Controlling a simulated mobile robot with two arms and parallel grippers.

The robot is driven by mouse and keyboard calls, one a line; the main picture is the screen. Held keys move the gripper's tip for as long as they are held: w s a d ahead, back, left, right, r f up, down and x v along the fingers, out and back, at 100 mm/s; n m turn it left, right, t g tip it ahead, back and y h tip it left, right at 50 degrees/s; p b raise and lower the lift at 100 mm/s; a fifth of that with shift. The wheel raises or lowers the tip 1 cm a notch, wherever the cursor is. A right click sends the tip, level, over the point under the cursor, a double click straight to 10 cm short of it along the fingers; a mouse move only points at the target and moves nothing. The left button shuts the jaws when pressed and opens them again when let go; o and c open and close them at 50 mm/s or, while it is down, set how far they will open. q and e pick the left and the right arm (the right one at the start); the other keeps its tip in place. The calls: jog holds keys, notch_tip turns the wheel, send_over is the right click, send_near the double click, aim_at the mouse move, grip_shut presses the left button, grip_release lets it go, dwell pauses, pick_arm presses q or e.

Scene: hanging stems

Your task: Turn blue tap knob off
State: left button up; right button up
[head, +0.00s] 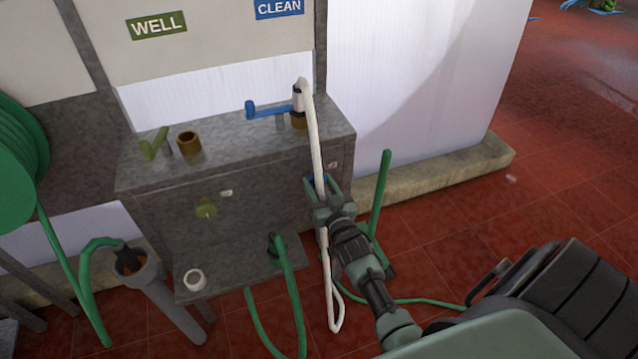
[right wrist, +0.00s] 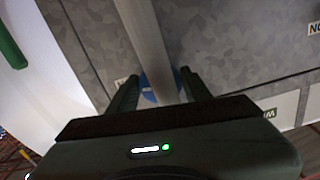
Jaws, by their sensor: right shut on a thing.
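The blue tap knob (head: 318,178) is on the front face of the grey metal cabinet, near its right end, and is mostly covered by my gripper and a white hose. In the right wrist view the round blue knob (right wrist: 158,92) lies between my two fingers, with the pale hose crossing in front of it. My right gripper (head: 324,196) reaches the cabinet front from the lower right and is shut on the knob; its fingers also show in the right wrist view (right wrist: 158,90). How far the knob is turned cannot be told. My left gripper is out of view.
The white hose (head: 315,135) hangs from the CLEAN outlet, beside a blue lever (head: 268,110). An olive knob (head: 206,207) sits left on the cabinet front. Below it is a shelf (head: 235,262) with a white ring.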

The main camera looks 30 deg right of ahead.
jog(key=m+p, duration=0.1)
jog(key=m, duration=0.7)
jog(key=shift+a, duration=0.1)
jog(key=m, duration=0.3)
jog(key=m+b, duration=0.1)
jog(key=m, duration=0.4)
jog(key=shift+m, duration=0.3)
dwell(0.3)
jog(key=o, duration=1.4)
jog(key=shift+r, duration=0.1)
jog(key=shift+c, duration=0.2)
jog(key=shift+s, duration=0.1)
